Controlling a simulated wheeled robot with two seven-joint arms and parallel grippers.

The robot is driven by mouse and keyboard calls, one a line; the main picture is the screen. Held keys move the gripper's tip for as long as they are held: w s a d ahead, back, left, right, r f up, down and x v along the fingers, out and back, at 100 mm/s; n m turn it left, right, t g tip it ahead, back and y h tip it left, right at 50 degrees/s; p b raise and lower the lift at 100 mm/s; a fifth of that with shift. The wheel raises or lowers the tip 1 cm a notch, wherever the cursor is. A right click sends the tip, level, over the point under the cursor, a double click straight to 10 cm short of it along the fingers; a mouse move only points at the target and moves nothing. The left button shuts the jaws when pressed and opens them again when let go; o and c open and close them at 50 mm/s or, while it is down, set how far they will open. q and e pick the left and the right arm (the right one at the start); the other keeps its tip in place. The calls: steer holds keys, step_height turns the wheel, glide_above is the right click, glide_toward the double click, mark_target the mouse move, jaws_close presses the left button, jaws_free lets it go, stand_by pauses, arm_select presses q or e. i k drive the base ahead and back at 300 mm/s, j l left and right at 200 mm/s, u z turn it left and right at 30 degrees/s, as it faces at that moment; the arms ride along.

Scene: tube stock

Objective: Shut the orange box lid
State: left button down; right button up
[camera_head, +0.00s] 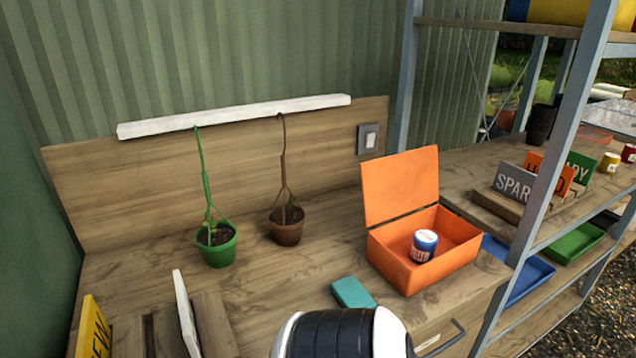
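The orange box (408,266) stands on the right part of the wooden bench. Its orange lid (401,185) is raised, standing roughly upright at the box's back edge. A small white and blue can (424,246) stands inside the box. A black and white part at the bottom middle looks like a piece of my own arm. Neither gripper's fingers show in this view.
A teal block (352,293) lies just left of the box. A green pot (217,246) and a brown pot (287,226) with plants stand at the back left. A metal shelf post (545,180) rises right of the bench. Signs stand at the lower left.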

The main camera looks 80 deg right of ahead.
mark_target(392, 186)
steer(key=z, duration=3.15)
